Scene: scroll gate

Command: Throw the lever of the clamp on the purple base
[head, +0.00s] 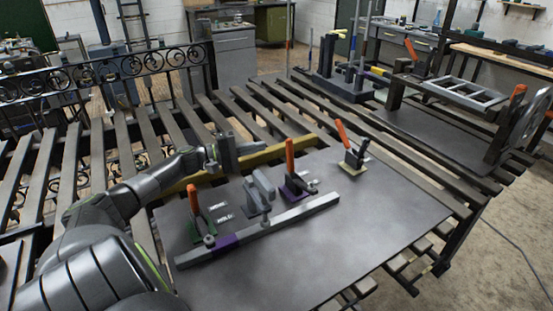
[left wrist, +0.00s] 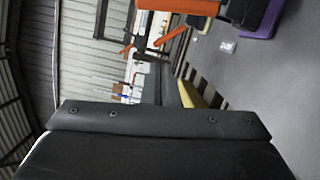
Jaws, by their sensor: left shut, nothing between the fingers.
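The clamp on the purple base (head: 298,189) stands on the dark metal plate, behind the long grey bar (head: 285,221). Its orange lever (head: 290,156) points up. My left gripper (head: 230,152) is shut and empty, above the far edge of the plate. It is left of the orange lever and apart from it. In the left wrist view the dark gripper body (left wrist: 160,125) fills the lower part, and the purple base (left wrist: 264,22) shows at the top right with an orange lever (left wrist: 180,6) beside it. My right gripper is not in view.
A clamp on a green base (head: 197,222) stands to the left, and one on a yellowish base (head: 353,167) to the right, both with raised orange levers. A grey upright block (head: 260,190) stands between the left and purple clamps. The plate's front right is clear.

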